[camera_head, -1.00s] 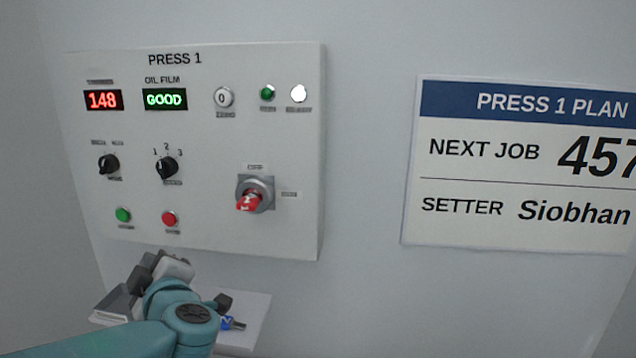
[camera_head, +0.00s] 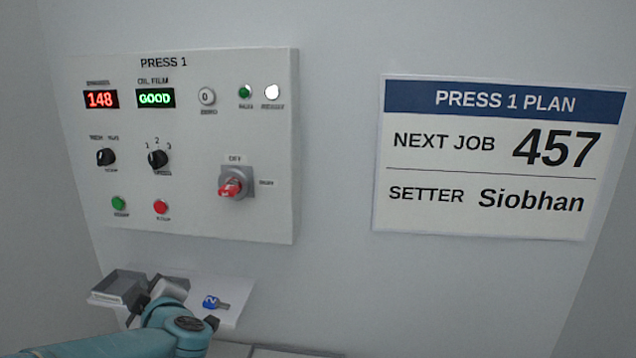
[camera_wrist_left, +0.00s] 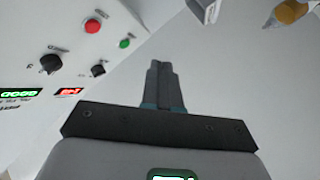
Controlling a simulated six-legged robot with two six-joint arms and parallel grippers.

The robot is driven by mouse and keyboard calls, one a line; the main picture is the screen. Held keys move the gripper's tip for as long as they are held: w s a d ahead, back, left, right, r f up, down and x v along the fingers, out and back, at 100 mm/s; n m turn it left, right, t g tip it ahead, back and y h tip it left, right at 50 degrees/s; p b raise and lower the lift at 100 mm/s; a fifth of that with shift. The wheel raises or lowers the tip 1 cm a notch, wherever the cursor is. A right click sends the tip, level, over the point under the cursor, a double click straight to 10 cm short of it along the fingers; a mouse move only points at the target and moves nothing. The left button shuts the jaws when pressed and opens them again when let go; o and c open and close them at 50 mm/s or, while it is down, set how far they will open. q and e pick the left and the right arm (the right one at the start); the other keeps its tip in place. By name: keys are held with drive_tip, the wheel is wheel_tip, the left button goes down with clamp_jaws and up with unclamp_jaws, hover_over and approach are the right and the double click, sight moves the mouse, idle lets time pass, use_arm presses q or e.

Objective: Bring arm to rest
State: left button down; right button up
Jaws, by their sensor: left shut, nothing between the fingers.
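My left arm (camera_head: 120,340) is teal and comes in low from the left. Its gripper (camera_head: 160,288) is beside the small shelf below the press panel, with its fingers partly hidden by the wrist. In the left wrist view the two dark fingers (camera_wrist_left: 163,85) are together with nothing between them, apart from the panel. My right gripper is not in view.
The PRESS 1 panel (camera_head: 200,130) holds knobs, buttons and a red-handled switch (camera_head: 231,186). A white shelf (camera_head: 238,305) carries a grey tray (camera_head: 120,283) and a blue-tagged key (camera_head: 212,302). A PRESS 1 PLAN sign (camera_head: 490,160) hangs at right.

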use_arm(q)
drive_tip(key=s+d+f+m+g+h, duration=0.1)
drive_tip(key=s+d+f+m+h, duration=0.1)
drive_tip(key=f, duration=0.9)
drive_tip(key=s+d+f+m+g+h, duration=0.1)
drive_tip(key=f+m, duration=0.3)
drive_tip(key=f, duration=0.7)
drive_tip(key=s+d+f+m+g+h, duration=0.1)
drive_tip(key=s+d+f+m+h, duration=0.1)
drive_tip(key=f, duration=1)
drive_tip(key=shift+s+d+m+h, duration=0.2)
drive_tip(key=shift+s+m+h, duration=0.05)
drive_tip(key=shift+s+h, duration=0.25)
drive_tip(key=shift+s+d+m+h, duration=0.25)
drive_tip(key=shift+s+h, duration=0.15)
drive_tip(key=shift+h, duration=0.2)
drive_tip(key=s+d+f+m+g+h, duration=0.3)
drive_tip(key=s+d, duration=0.4)
drive_tip(key=s, duration=0.4)
drive_tip(key=s+d+f+m+g+h, duration=0.2)
drive_tip(key=s+d+f+g+h, duration=0.2)
drive_tip(key=s+d+f, duration=0.3)
drive_tip(key=s+g, duration=0.1)
drive_tip(key=s, duration=0.4)
drive_tip(key=shift+s+m+h, duration=0.3)
drive_tip(key=shift+m, duration=0.1)
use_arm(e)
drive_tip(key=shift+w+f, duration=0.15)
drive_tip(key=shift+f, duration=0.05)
